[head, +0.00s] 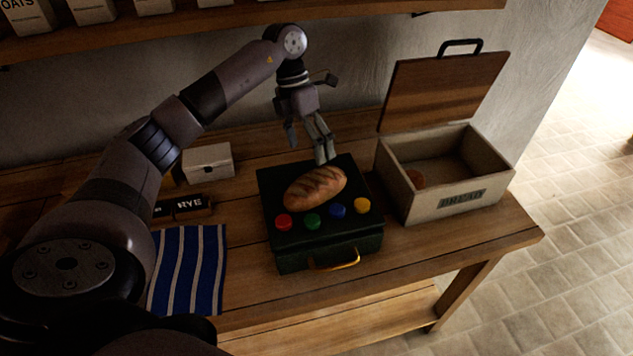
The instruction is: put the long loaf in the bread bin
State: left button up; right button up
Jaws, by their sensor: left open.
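The long loaf (315,188) is brown with scored marks and lies on top of a dark green box (328,242) in the middle of the table. The bread bin (462,206), a pale wooden box labelled BREAD, stands to the right of the box. My right gripper is not in view.
The green box has red, green, blue and yellow buttons (338,211) in front of the loaf and a brass handle (333,264). A small white box (208,162), a RYE block (192,206) and a blue striped cloth (188,268) lie left. A shelf (250,20) runs above.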

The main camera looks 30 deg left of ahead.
aim_at(313, 174)
pick_arm(q)
jog(key=x, duration=0.3)
jog(key=shift+d+f+p, duration=0.1)
jog(key=shift+p, duration=0.25)
jog(key=shift+s+d+f+p, duration=0.15)
jog(key=shift+d+f+p, duration=0.05)
jog(key=shift+f+p, duration=0.35)
jog(key=p+x, duration=0.1)
jog(key=x, duration=0.2)
jog(key=shift+s+f+p, duration=0.15)
jog(key=shift+f+p, duration=0.15)
jog(key=shift+p, duration=0.05)
jog(key=shift+f, duration=0.4)
jog(key=shift+c, duration=0.3)
jog(key=c, duration=1.4)
jog(key=shift+o, duration=0.2)
jog(key=shift+r, duration=0.15)
